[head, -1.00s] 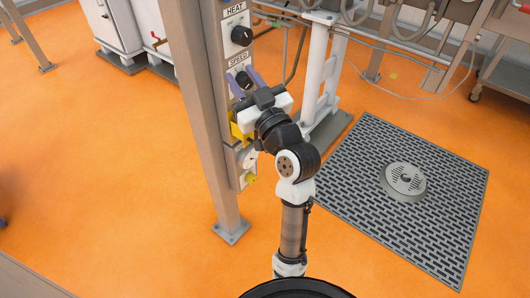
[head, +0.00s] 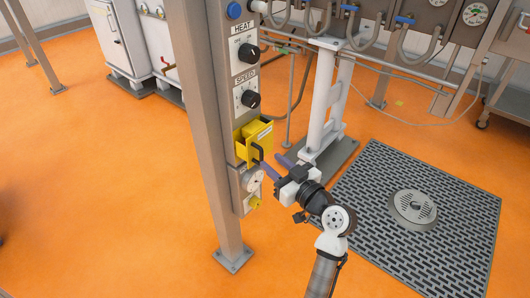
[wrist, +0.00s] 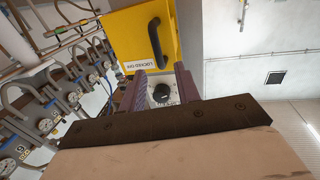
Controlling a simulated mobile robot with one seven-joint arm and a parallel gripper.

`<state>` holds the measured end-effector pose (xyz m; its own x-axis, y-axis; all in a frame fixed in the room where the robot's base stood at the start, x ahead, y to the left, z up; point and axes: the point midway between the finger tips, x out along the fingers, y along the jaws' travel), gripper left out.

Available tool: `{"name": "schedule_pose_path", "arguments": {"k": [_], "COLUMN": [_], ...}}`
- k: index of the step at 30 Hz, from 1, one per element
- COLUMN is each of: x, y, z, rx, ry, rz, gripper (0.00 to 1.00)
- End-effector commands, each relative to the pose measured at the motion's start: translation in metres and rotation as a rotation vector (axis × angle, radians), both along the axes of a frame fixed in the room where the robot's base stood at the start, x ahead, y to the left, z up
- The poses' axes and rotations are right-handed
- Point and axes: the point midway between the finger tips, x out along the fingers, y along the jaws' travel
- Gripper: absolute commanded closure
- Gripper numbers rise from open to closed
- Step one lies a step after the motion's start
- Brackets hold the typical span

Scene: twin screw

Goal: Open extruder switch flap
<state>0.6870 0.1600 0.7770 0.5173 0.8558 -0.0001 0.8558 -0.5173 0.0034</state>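The yellow extruder switch flap (head: 264,140) is on the grey control column, below the SPEED knob. It has a black handle (head: 257,152). In the wrist view the yellow flap (wrist: 140,38) shows its black handle (wrist: 155,42) and a white label. I cannot tell for sure how far the flap stands from its housing. My gripper (head: 271,164) is at the lower right of the flap, its purple fingers pointing toward the column. In the wrist view the fingers (wrist: 160,80) are apart with nothing between them; a black knob shows in the gap beyond.
The SPEED knob (head: 250,98) and HEAT knob (head: 248,53) are above the flap. A round dial (head: 252,181) and a yellow knob (head: 254,202) are below it. A grey post (head: 205,130) stands left of the panel. A white support (head: 325,100) stands behind my gripper.

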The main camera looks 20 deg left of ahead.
Motion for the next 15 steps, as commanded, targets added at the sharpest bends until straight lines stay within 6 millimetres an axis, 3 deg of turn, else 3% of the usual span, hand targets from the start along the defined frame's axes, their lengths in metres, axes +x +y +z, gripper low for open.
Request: {"name": "schedule_pose_path", "arguments": {"k": [6, 15], "x": [0.017, 0.023], "y": [0.029, 0.039], "z": [0.001, 0.000], "rx": [-0.001, -0.001], "ry": [-0.001, -0.001], "rz": [0.001, -0.001], "gripper": [0.68, 0.68]}}
